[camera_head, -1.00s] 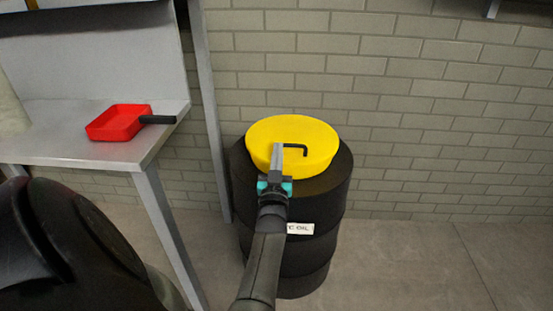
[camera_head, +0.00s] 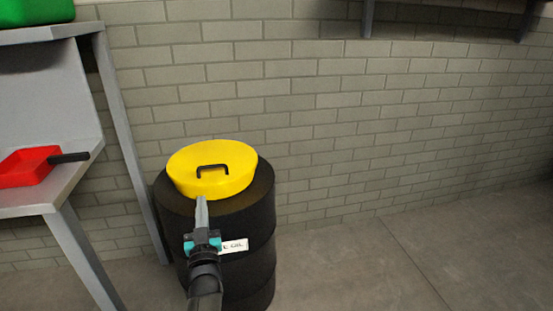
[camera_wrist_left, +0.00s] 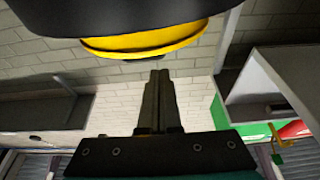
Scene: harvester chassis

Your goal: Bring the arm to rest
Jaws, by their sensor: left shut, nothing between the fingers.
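My left gripper (camera_head: 201,205) is shut and empty. In the head view it stands in front of the black drum (camera_head: 262,245), just below the yellow lid (camera_head: 215,188). The lid has a black handle (camera_head: 213,167) and sits on top of the drum, a little tilted in the view. In the left wrist view the shut fingers (camera_wrist_left: 158,78) point toward the brick wall, with the yellow lid (camera_wrist_left: 150,44) and the dark drum above them in the picture. I cannot tell the exact gap between fingers and lid. My right gripper is not in view.
A grey bench (camera_head: 30,207) stands at the left with a red pan (camera_head: 27,167) on it, its black handle pointing right. A green box (camera_head: 35,11) sits on the shelf above. A brick wall (camera_head: 400,130) closes the back. The floor (camera_head: 400,265) at the right is clear.

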